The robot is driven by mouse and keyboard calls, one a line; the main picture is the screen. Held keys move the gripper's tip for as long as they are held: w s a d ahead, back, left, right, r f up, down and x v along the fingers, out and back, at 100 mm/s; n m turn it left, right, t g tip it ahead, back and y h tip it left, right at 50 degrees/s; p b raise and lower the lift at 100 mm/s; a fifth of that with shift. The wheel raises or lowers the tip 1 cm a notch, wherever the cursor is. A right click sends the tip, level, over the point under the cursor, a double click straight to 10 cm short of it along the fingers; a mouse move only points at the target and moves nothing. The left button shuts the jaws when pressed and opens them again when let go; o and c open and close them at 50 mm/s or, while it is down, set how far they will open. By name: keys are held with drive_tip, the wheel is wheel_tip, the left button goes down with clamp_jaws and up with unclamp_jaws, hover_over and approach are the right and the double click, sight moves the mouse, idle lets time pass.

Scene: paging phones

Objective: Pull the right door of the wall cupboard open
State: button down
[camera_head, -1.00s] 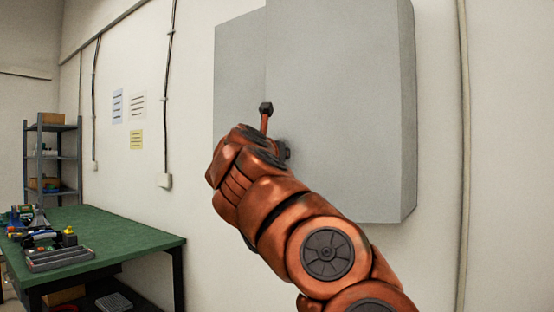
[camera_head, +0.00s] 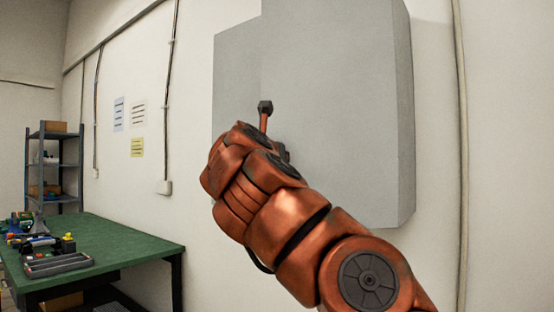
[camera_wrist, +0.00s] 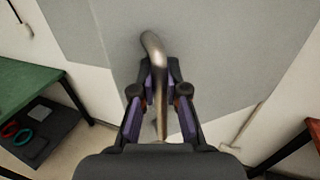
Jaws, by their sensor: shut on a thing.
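The grey wall cupboard shows in the head view, with its left door (camera_head: 236,85) and its right door (camera_head: 335,100). The right door's left edge stands slightly proud of the left door. In the wrist view a curved metal handle (camera_wrist: 154,50) rises from the right door (camera_wrist: 225,45). My gripper (camera_wrist: 160,84) is shut on this handle, with one finger on each side of it.
A green workbench (camera_head: 130,240) with tools and a grey tray (camera_head: 58,265) stands at the lower left. A grey shelf rack (camera_head: 55,165) is behind it. A vertical pipe (camera_head: 461,150) runs on the wall right of the cupboard.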

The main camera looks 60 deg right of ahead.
sight(283, 116)
drive_tip(key=c, duration=1.2)
unclamp_jaws()
drive_tip(key=shift+r, duration=0.15)
drive_tip(key=shift+w+r, duration=0.1)
drive_tip(key=shift+r, duration=4.7)
